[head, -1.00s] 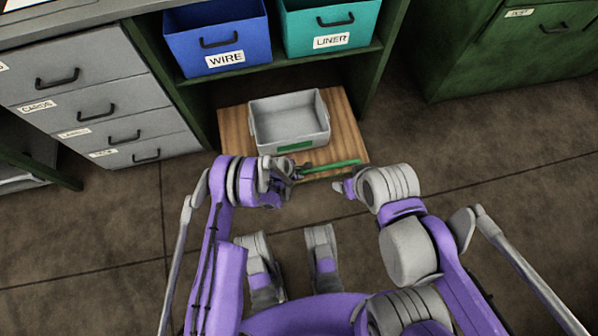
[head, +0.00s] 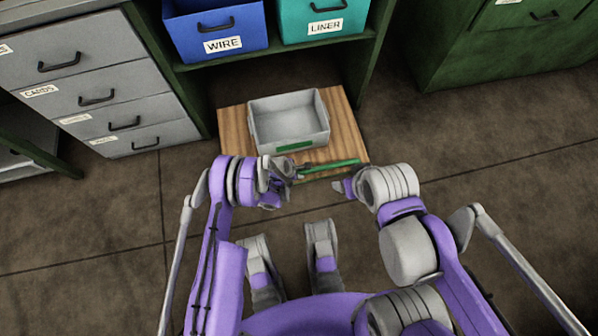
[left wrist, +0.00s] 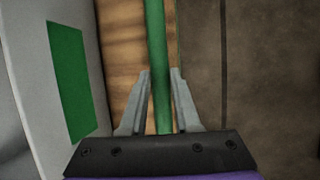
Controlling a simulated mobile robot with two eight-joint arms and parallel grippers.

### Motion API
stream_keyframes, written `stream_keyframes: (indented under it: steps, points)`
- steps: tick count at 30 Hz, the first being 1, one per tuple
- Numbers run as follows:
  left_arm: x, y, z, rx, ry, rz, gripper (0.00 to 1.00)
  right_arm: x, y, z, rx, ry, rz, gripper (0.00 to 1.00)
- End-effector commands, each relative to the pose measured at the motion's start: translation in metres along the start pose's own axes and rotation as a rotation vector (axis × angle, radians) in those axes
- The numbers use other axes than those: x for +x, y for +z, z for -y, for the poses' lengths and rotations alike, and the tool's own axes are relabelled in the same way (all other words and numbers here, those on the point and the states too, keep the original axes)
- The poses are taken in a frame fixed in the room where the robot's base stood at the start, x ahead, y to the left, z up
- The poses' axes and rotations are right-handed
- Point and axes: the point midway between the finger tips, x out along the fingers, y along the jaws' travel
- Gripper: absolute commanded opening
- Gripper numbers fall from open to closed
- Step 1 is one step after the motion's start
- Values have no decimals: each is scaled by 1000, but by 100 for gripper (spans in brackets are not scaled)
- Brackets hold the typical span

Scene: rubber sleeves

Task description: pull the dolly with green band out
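The dolly is a flat wooden board (head: 235,132) on the floor, partly under the shelf unit, with a green band or bar (head: 335,165) along its front edge. A grey bin (head: 290,118) with a green label rides on it. My left gripper (head: 298,171) is at the left part of the band. In the left wrist view its fingers (left wrist: 161,75) lie on both sides of the green bar (left wrist: 155,35), closed in on it. My right gripper (head: 342,187) is just in front of the dolly's right front corner, apart from the bar; its fingers are too small to read.
A blue WIRE bin (head: 218,30) and a teal LINER bin (head: 318,20) sit on the shelf above. Grey drawers (head: 95,95) stand left and a green cabinet (head: 500,50) right. The floor around my base is clear.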

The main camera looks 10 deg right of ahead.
Motion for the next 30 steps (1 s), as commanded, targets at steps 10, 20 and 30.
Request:
stream_keyframes:
  steps: [10, 20, 30]
  points:
    - [0, 0, 0, -1, 0, 0, 60, 0, 0, 0, 0, 0, 0, 70]
    - [-30, 0, 0, -2, 0, 0, 60, -7, -1, 0, 0, 0, 0, 70]
    - [-94, 0, -1, -1, 1, -1, 60, -22, -4, 0, 0, 0, -2, 70]
